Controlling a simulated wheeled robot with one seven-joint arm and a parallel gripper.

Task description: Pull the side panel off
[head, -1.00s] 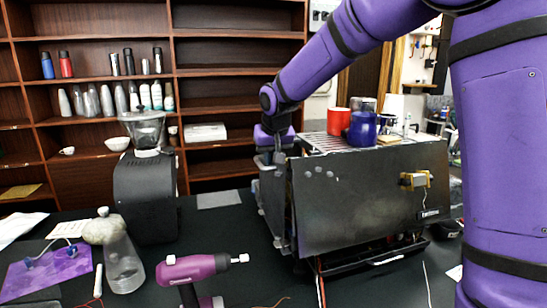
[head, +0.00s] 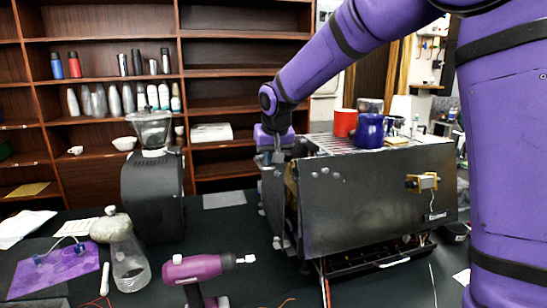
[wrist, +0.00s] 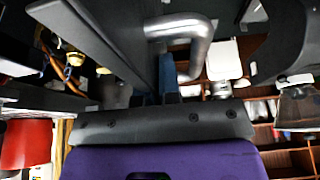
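The espresso machine (head: 370,195) stands on the dark table. Its side panel (head: 271,200) is at the machine's left side, and the panel's top stands apart from the body. Inner parts show through the gap. My gripper (head: 277,157) is at the panel's upper edge and appears shut on it. In the wrist view the panel is a dark slab (wrist: 105,38) that runs to my fingers (wrist: 168,88). The exact contact is partly hidden there. Brass-coloured fittings (wrist: 74,60) show on the machine's inner side, left of the panel.
A bent metal tube (wrist: 195,45) lies close to my fingers. Red (head: 345,122) and blue (head: 368,130) cups stand on the machine. A grinder (head: 152,190), a glass bottle (head: 128,262) and a purple drill (head: 195,268) stand to the left. Table between grinder and machine is mostly clear.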

